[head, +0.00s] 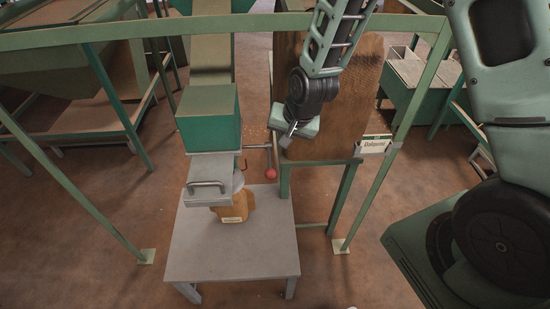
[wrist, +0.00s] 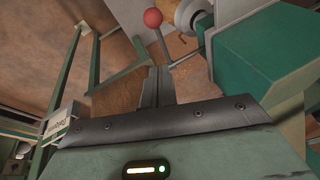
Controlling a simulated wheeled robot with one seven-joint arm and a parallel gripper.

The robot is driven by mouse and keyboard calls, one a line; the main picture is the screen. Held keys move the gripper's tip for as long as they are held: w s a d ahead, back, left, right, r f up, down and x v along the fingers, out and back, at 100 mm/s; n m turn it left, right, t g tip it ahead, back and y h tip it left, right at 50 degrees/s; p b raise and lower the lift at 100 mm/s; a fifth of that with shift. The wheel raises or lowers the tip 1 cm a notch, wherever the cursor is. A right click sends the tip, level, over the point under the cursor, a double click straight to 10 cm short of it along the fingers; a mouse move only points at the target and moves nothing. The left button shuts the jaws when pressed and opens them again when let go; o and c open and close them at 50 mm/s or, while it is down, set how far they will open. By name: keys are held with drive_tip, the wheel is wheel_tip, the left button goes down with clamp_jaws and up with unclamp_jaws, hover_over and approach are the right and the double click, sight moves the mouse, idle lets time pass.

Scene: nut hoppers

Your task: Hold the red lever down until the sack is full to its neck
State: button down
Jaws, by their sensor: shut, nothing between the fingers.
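The red lever ends in a red ball (head: 270,173) on a thin rod, joined by a crossbar to the hopper's right side. The red ball also shows at the top of the wrist view (wrist: 152,18). My gripper (head: 286,139) is shut and empty, beside the rod in the head view. In the wrist view its fingertips (wrist: 159,69) lie close to the rod's bend; I cannot tell whether they touch it. The brown sack (head: 232,206) with a pale label stands under the hopper's spout. Its neck is mostly hidden by the grey plate, and its fill level cannot be seen.
A grey table (head: 215,257) carries the sack. The green hopper box (head: 209,125) has a plate with a handle (head: 207,188) in front. A brown board with a white sign (head: 374,144) is at the right. Green frame posts stand on both sides.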

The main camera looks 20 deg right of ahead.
drive_tip(key=shift+w+a+f+p, duration=0.1)
drive_tip(key=shift+a+f+p, duration=0.4)
drive_tip(key=shift+f, duration=0.85)
drive_tip(key=shift+a+f+p, duration=0.3)
drive_tip(key=shift+f+p, duration=0.4)
drive_tip(key=shift+f, duration=0.65)
drive_tip(key=shift+w+a+f+p, duration=0.1)
drive_tip(key=shift+a+f+p, duration=0.4)
drive_tip(key=shift+f, duration=0.85)
drive_tip(key=shift+d+f, duration=0.1)
